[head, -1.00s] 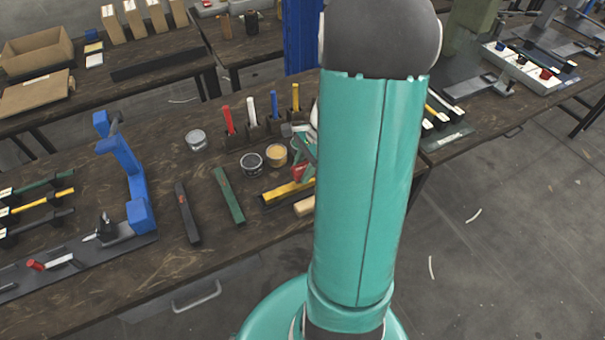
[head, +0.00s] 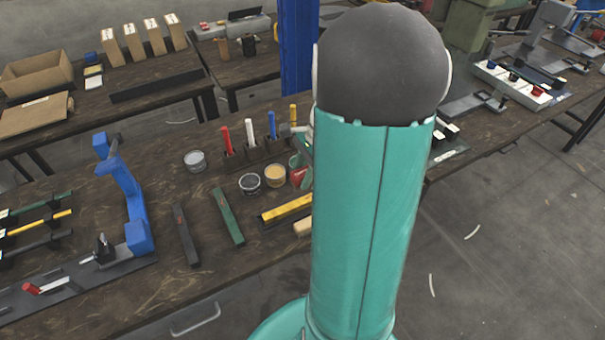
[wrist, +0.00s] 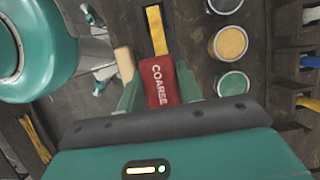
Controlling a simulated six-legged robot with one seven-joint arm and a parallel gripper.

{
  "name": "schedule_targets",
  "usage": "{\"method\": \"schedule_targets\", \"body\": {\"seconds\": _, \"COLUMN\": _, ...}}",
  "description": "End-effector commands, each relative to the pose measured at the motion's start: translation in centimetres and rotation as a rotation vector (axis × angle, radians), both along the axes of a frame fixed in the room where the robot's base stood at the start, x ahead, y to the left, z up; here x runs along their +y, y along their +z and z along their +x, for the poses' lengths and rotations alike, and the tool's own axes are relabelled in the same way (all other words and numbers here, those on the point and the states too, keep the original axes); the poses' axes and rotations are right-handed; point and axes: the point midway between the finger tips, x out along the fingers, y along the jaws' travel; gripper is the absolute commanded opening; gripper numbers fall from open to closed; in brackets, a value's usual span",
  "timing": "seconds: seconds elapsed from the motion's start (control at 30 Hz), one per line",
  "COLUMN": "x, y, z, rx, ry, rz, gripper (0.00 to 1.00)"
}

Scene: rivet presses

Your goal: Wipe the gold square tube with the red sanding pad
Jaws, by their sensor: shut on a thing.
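The gold square tube (head: 287,208) lies in a dark holder on the bench, left of my arm in the head view. It also shows at the top of the wrist view (wrist: 156,28). My gripper (wrist: 160,90) is shut on the red sanding pad (wrist: 160,85), which carries white lettering. The pad hides the near part of the tube in the wrist view. In the head view the pad (head: 298,177) shows just behind the tube and appears apart from it; the height between them is hard to judge. My arm hides most of the gripper there.
A green bar (head: 227,215) and a dark bar (head: 185,235) lie left of the tube. A wooden block (head: 303,227) lies in front. Open cans (head: 275,175) and a rack of coloured handles (head: 250,132) stand behind. A blue press (head: 128,190) stands at left.

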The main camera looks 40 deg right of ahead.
Motion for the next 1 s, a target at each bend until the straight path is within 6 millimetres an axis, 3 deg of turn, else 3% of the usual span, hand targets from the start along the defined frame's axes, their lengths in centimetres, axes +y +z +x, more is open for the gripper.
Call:
{"method": "schedule_targets", "body": {"seconds": 0.67, "x": -0.4, "y": -0.6, "z": -0.3, "rx": -0.001, "ry": 0.001, "rz": 0.001, "gripper": 0.14}}
{"method": "schedule_targets", "body": {"seconds": 1.0, "x": -0.2, "y": -3.3, "z": -0.5, "rx": 0.002, "ry": -0.003, "rz": 0.002, "gripper": 0.14}}
